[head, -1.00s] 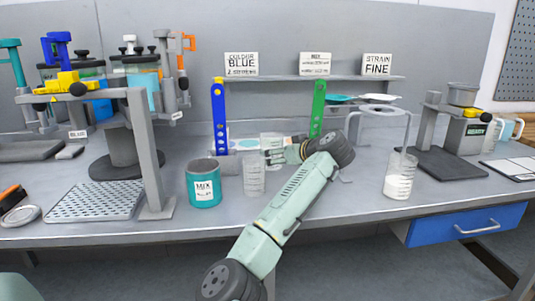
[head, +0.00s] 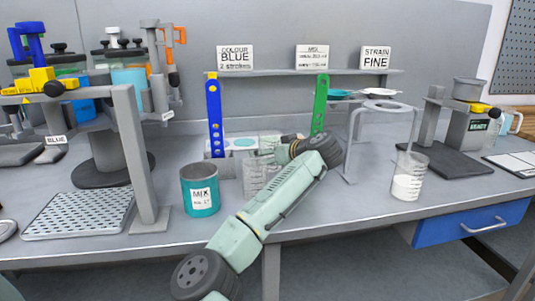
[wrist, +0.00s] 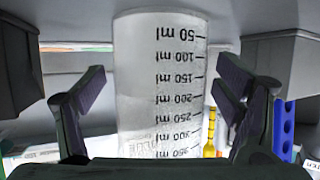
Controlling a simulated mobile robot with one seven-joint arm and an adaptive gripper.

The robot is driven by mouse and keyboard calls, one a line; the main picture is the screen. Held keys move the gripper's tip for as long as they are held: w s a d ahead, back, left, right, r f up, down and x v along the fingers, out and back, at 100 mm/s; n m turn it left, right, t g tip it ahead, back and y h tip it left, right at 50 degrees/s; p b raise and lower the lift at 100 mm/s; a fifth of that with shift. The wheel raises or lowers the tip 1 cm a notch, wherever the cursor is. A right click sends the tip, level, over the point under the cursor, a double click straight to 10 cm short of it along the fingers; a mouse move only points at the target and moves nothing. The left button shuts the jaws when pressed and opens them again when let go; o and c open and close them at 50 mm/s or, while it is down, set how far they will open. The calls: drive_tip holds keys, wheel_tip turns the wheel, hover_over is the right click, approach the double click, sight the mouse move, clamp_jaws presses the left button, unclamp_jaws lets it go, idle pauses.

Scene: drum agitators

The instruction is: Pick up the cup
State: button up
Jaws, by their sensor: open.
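A clear measuring cup with ml marks (wrist: 160,75) fills the middle of the wrist view, which shows it upside down. My gripper (wrist: 160,88) is open, with one dark finger on each side of this cup and visible gaps on both sides. In the head view my gripper (head: 275,150) is over the bench, left of the green post. A clear cup (head: 257,180) stands in front of it, partly behind my arm. I cannot tell for sure which of these is between the fingers.
A teal MIX cup (head: 200,190) stands close on the left. A blue post (head: 215,115) and a green post (head: 319,105) flank the gripper. A clear beaker with white powder (head: 408,180) stands right, near a ring stand (head: 352,140). A perforated tray (head: 75,216) lies left.

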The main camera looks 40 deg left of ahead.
drive_tip(key=shift+c, duration=0.6)
drive_tip(key=c, duration=1.3)
